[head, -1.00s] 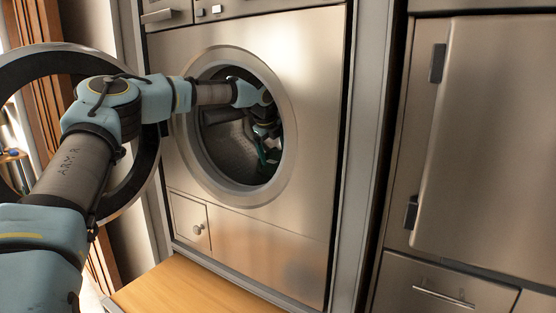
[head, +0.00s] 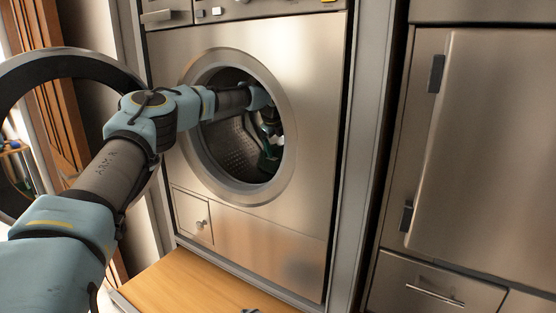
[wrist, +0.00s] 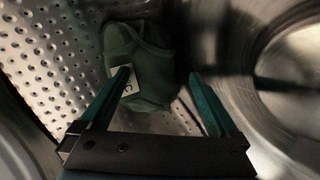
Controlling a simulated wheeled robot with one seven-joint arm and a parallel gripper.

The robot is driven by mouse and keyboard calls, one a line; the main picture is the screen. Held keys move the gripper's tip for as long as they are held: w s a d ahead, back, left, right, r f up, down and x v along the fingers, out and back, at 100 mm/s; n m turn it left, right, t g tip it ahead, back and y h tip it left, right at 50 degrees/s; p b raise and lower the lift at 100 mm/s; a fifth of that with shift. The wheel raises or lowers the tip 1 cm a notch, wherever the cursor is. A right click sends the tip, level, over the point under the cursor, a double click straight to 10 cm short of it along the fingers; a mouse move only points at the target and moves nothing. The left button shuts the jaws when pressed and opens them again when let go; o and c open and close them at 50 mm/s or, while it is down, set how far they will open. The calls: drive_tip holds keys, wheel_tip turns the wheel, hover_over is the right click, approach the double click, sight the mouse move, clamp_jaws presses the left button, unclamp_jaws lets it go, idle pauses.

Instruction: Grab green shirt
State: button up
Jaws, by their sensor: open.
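The green shirt (wrist: 140,60) is a dark green bundle with a pale printed tag. It lies against the perforated metal wall of the washer drum in the wrist view. My gripper (wrist: 158,78) is open, its two teal fingers pointing at the shirt. The left fingertip overlaps the tag in the picture; I cannot tell whether it touches. Nothing is clearly held between the fingers. In the head view my gripper (head: 266,158) is inside the drum, partly in shadow. The shirt cannot be made out there.
A wooden bench (head: 185,287) lies below the washer. A steel cabinet (head: 490,140) stands at the right.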

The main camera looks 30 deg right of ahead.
drive_tip(key=shift+f, duration=0.1)
drive_tip(key=shift+c, duration=0.4)
clamp_jaws()
idle(0.4)
